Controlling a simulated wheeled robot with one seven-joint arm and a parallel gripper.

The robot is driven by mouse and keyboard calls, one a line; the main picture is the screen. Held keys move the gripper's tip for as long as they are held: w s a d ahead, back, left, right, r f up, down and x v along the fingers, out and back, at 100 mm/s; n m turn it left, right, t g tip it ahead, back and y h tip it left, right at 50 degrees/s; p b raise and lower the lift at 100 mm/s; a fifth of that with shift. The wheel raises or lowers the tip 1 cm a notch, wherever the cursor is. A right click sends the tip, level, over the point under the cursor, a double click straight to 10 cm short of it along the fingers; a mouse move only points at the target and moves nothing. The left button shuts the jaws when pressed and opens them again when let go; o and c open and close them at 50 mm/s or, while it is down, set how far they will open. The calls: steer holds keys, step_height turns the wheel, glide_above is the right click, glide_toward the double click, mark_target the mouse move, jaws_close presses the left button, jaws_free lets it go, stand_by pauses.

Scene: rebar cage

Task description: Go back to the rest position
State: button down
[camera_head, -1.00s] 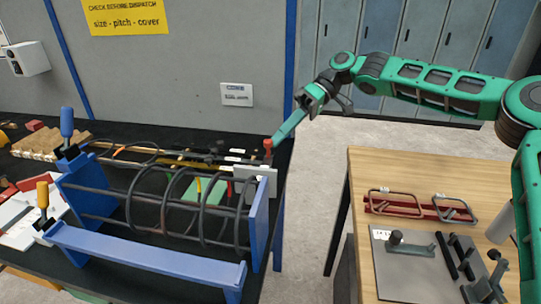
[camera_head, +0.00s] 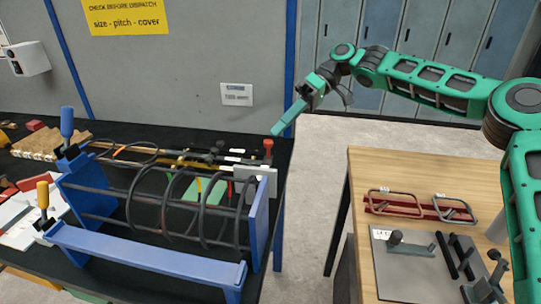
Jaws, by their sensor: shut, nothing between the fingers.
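My gripper (camera_head: 276,131) is at the end of my green arm (camera_head: 430,85), which reaches in from the right. Its narrow green tip points down and left, above the back right corner of the black table. It is shut and empty, a little above and apart from a red-topped knob (camera_head: 268,147). The rebar cage (camera_head: 180,205), of dark rings and long bars, lies in the blue frame (camera_head: 258,225) on the black table.
A wooden bench (camera_head: 365,165) stands at the right with a red rack (camera_head: 420,206) of bent wire frames and a grey plate (camera_head: 395,275) with bending fixtures. Open floor (camera_head: 315,190) lies between the tables. A grey wall (camera_head: 190,75) and blue lockers (camera_head: 400,30) stand behind.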

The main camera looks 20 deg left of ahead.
steer(key=s+d+f+m+t+h, duration=0.2)
steer(key=d+f+m+h, duration=0.1)
steer(key=d, duration=0.5)
steer(key=s+d+f+m+t+h, duration=0.1)
steer(key=d+f+m+t+h, duration=0.2)
steer(key=d, duration=0.5)
steer(key=s+d+m+t+h, duration=0.1)
steer(key=s+d+m, duration=0.25)
steer(key=d, duration=0.75)
steer(key=s+d+m+t+h, duration=0.1)
steer(key=s+d+m, duration=0.25)
steer(key=d, duration=0.75)
steer(key=s+d+f+m, duration=0.1)
steer(key=s+d+m, duration=0.3)
steer(key=s+d, duration=0.4)
steer(key=s+d+f+m, duration=0.1)
steer(key=s+d+m, duration=0.4)
steer(key=s+d, duration=0.4)
steer(key=s, duration=0.7)
steer(key=shift+s+f+t+y, duration=0.25)
steer(key=shift+s+t+y, duration=0.05)
steer(key=shift+s+t, duration=0.1)
